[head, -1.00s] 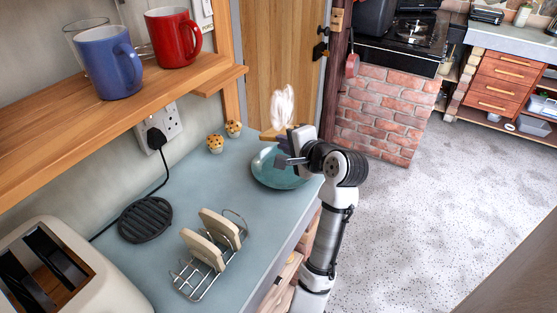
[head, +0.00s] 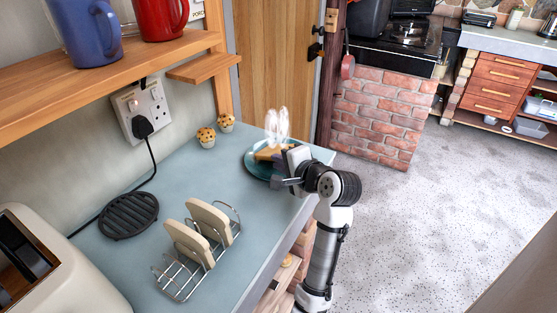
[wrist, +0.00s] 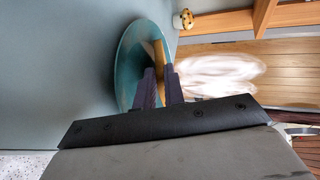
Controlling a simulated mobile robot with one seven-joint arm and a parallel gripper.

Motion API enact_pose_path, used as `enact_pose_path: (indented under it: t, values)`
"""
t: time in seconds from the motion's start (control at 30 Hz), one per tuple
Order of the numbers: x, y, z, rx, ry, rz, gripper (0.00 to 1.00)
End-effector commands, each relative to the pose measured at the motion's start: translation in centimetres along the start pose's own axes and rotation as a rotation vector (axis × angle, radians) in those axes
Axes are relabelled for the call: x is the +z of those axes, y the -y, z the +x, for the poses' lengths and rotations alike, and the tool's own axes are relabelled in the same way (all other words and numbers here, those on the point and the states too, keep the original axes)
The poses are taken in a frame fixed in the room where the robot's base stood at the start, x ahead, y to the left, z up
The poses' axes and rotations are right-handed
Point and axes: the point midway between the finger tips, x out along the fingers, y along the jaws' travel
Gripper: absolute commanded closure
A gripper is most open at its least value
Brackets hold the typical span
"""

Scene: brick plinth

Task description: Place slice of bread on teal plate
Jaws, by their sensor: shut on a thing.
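The slice of bread (head: 266,153) is between my gripper's fingers, over the teal plate (head: 250,167) on the blue-grey counter. In the wrist view the slice (wrist: 158,55) is seen edge-on between the dark fingers. The plate (wrist: 127,55) lies behind it there. My gripper (head: 277,167) is shut on the slice at the plate's right side. The slice looks very low over the plate; I cannot tell whether it touches. My gripper hides part of the plate's right rim.
A toast rack (head: 200,240) with two slices, a black trivet (head: 129,216) and a toaster (head: 45,270) stand nearer. Two muffins (head: 207,137) sit against the wall. A shelf with mugs (head: 90,30) overhangs at left. A pale blurred wisp (head: 277,122) shows above the bread.

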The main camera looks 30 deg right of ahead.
Motion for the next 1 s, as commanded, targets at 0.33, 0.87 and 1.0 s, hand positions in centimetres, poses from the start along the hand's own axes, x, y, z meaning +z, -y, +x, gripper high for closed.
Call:
enact_pose_path:
  t: [0.33, 0.87, 1.0]
  values:
    - [0.0, -0.2, 0.1, 0.000, 0.000, 0.000, 0.79]
    - [0.0, 0.2, -2.4, 0.000, -0.002, 0.001, 0.75]
    - [0.0, 0.2, -4.0, 0.000, -0.002, 0.001, 0.75]
